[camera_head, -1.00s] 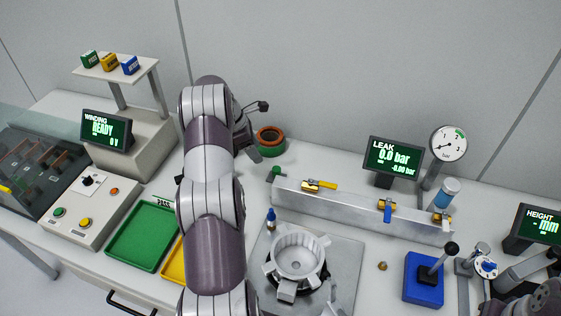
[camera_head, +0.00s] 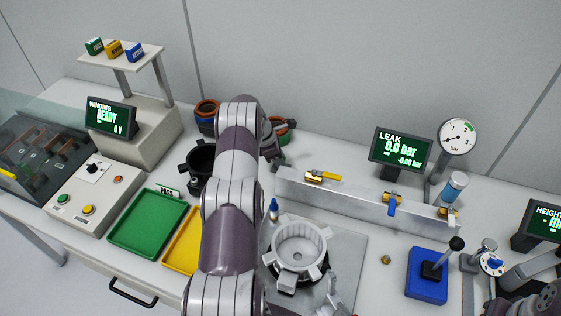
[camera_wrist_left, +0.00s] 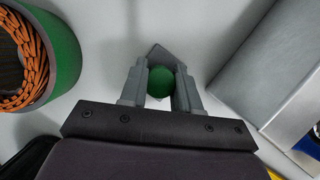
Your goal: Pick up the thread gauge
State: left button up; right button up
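The thread gauge shows in the left wrist view as a round green top (camera_wrist_left: 161,82) between my left gripper's fingers (camera_wrist_left: 160,70). The fingers are apart, one on each side of the green top, with very little visible clearance; firm contact cannot be made out. In the head view my left gripper (camera_head: 272,148) points down behind the left end of the grey rail, and my arm hides much of that spot.
A green ring with orange windings (camera_wrist_left: 28,55) stands close left of the gripper. The grey rail (camera_head: 350,198) with valves lies close right. The silver housing (camera_head: 299,245) sits on its plate in front. Green (camera_head: 147,222) and yellow trays lie left.

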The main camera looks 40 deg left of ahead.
pick_arm(q)
jog(key=shift+r, duration=0.1)
jog(key=c, duration=0.3)
jog(key=shift+d, duration=0.1)
